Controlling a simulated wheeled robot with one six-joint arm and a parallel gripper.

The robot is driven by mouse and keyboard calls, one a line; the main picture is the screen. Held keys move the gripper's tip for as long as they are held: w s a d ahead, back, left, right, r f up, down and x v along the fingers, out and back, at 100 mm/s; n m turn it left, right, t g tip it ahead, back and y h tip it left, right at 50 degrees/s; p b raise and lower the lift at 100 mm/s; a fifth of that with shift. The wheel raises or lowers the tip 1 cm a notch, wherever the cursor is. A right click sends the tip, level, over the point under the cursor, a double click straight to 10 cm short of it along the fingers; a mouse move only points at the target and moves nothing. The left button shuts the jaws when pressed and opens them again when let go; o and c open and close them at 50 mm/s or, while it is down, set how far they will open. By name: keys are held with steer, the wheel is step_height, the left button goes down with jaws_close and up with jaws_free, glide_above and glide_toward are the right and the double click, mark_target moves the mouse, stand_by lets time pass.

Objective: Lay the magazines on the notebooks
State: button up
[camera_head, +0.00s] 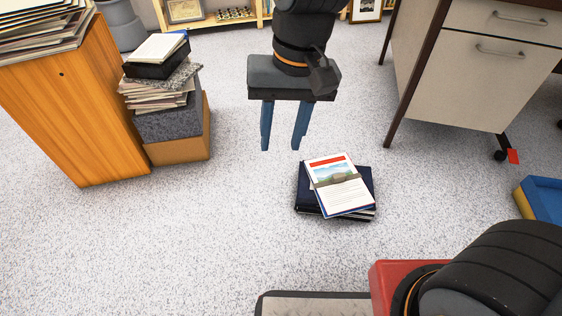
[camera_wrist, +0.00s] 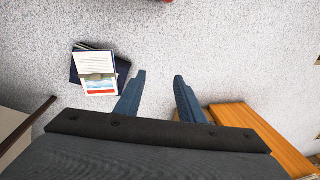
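A magazine (camera_head: 338,192) with a red band, a landscape picture and white paper lies slightly turned on top of a stack of dark blue notebooks (camera_head: 307,198) on the floor. Whether more than one magazine lies there I cannot tell. In the wrist view the magazine (camera_wrist: 97,65) and notebooks (camera_wrist: 123,70) show at upper left. My gripper (camera_head: 281,147) points down with its two blue fingers apart and nothing between them. It is above the floor, apart from the stack, to its upper left in the head view. The wrist view shows the parted fingertips (camera_wrist: 160,75) too.
A wooden cabinet (camera_head: 75,110) with papers stands at left. Beside it, a pile of papers and a dark box (camera_head: 158,69) rests on grey and brown boxes (camera_head: 178,145). A desk (camera_head: 470,85) stands at right, with a blue-yellow bin (camera_head: 545,200). Floor around the stack is clear.

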steer(key=s+r+n, duration=0.2)
steer(key=s+n, duration=0.2)
steer(key=s, duration=0.5)
steer(key=shift+d+r, duration=0.15)
steer(key=shift+r, duration=0.15)
stand_by(0.7)
steer(key=d+r+m+p, duration=0.3)
steer(key=d+r+p, duration=0.7)
steer(key=p, duration=0.8)
steer(key=d+r+m+h+p, duration=0.1)
steer(key=d+r+m+p, duration=0.2)
steer(key=d+r+p, duration=0.7)
steer(key=shift+d+r+h+p, duration=0.25)
steer(key=shift+r+h+p, duration=0.05)
steer(key=shift+r+p, duration=3.4)
steer(key=shift+s+f+p, duration=0.1)
steer(key=shift+f+p, duration=0.2)
